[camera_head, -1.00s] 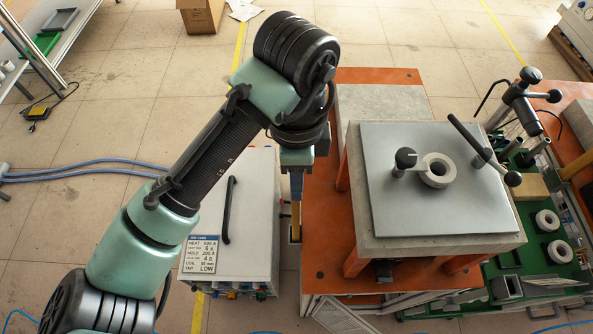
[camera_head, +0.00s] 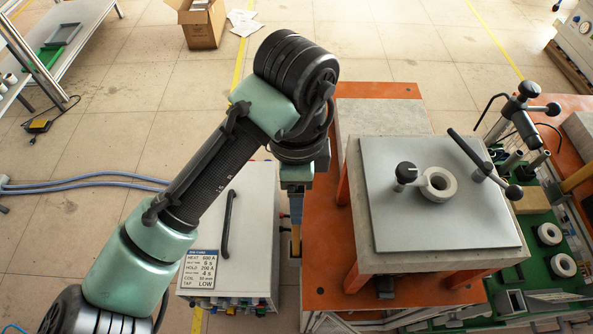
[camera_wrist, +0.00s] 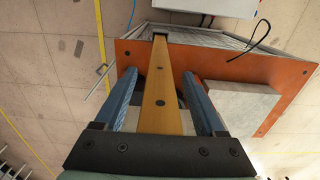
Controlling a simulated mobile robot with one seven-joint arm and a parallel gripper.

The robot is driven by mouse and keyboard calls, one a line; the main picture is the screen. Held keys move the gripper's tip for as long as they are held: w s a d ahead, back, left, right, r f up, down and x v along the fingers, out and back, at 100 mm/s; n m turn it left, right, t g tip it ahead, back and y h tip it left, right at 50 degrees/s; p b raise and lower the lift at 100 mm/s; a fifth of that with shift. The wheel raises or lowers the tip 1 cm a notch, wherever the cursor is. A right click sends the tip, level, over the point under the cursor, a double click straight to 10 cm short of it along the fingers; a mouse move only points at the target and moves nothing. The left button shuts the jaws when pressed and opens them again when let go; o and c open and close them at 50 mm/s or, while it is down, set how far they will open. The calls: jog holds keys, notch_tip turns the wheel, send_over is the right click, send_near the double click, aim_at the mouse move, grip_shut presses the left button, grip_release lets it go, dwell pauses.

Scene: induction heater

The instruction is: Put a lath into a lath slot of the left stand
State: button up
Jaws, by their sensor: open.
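A yellow-brown lath (camera_wrist: 161,95) stands between the fingers of my gripper (camera_wrist: 163,95). My gripper is open, with a gap on each side of the lath. In the wrist view the lath's far end reaches a dark bracket at the edge of the orange surface (camera_wrist: 215,62). In the head view the lath (camera_head: 296,240) shows below my gripper (camera_head: 296,222), its lower end at a dark-rimmed opening beside the orange stand (camera_head: 325,220). I cannot tell how deep the lath sits.
A grey cabinet (camera_head: 250,225) with a black handle stands left of the lath. A raised grey plate (camera_head: 440,215) carrying a ring (camera_head: 439,184) and clamps is to the right. A green tray (camera_head: 535,228) with rings lies further right.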

notch_tip(320, 180, up, 13)
jog(key=shift+f+p, duration=0.2)
jog(key=shift+p, duration=0.15)
dwell(0.5)
